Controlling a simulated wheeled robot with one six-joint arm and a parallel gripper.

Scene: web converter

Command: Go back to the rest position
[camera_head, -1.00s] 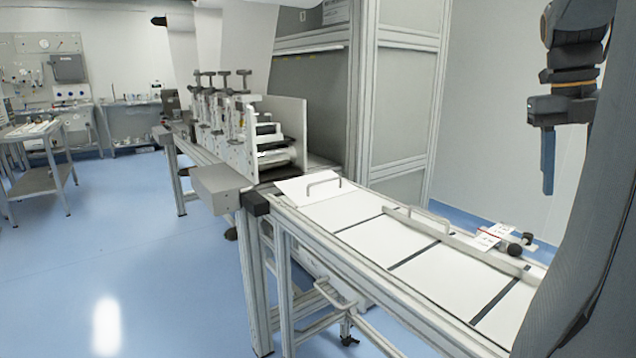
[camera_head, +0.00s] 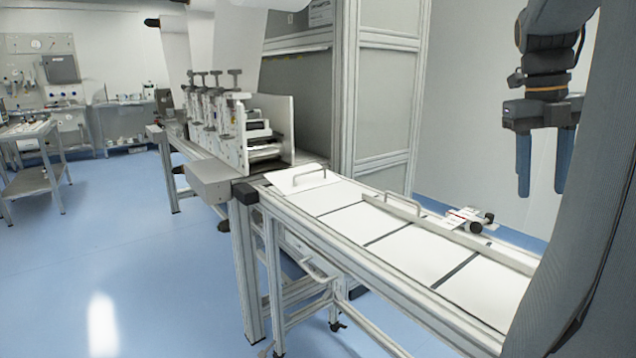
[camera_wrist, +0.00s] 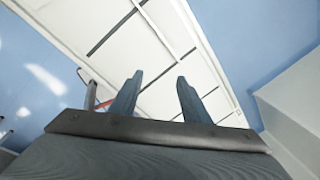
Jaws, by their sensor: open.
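My gripper (camera_head: 543,188) hangs at the upper right of the head view, fingers pointing down, in front of the pale wall. Its two blue fingers are apart with nothing between them. In the wrist view, my gripper (camera_wrist: 158,92) shows both fingers spread and empty, with the white conveyor table beyond them. The gripper is clear of the table and touches nothing that I can see.
The conveyor table (camera_head: 413,248) with white panels runs from the machine (camera_head: 235,130) to the lower right. Blue floor (camera_head: 130,240) is free at left.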

